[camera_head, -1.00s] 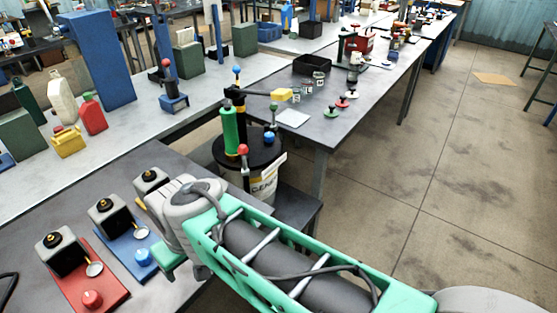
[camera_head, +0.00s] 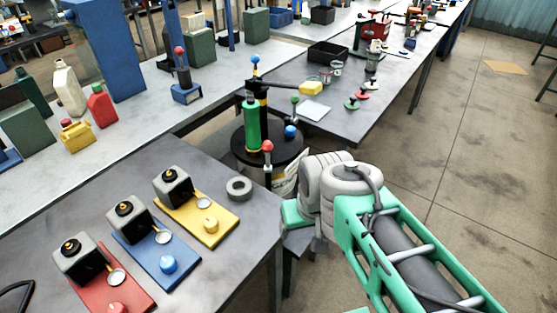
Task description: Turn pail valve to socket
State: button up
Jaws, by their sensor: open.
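The pail (camera_head: 283,182) stands on the floor side beyond the near bench, with a round black lid (camera_head: 246,158). A green cylinder (camera_head: 253,130) and a black post topped by a blue ball (camera_head: 255,60) rise from the lid. A red-knobbed stem (camera_head: 267,147), a green-knobbed stem (camera_head: 295,101) and a blue knob (camera_head: 291,132) are around it. I cannot tell which is the valve, nor pick out its socket. My grey wrist covers the pail's lower right; my gripper's fingers do not show.
The near bench holds red (camera_head: 118,306), blue (camera_head: 158,257) and yellow (camera_head: 213,228) plates with grey-black blocks and knobs, plus a grey ring (camera_head: 239,188). The back table (camera_head: 330,135) carries a black tray (camera_head: 328,52), jars and a white sheet (camera_head: 314,110). Open floor is at right.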

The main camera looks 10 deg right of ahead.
aim_at(290, 131)
jog(key=z, duration=0.15)
jog(key=k, duration=0.45)
jog(key=z, duration=1.4)
jog(key=i, duration=0.9)
jog(key=u, duration=0.85)
jog(key=i, duration=0.8)
jog(key=u, duration=0.9)
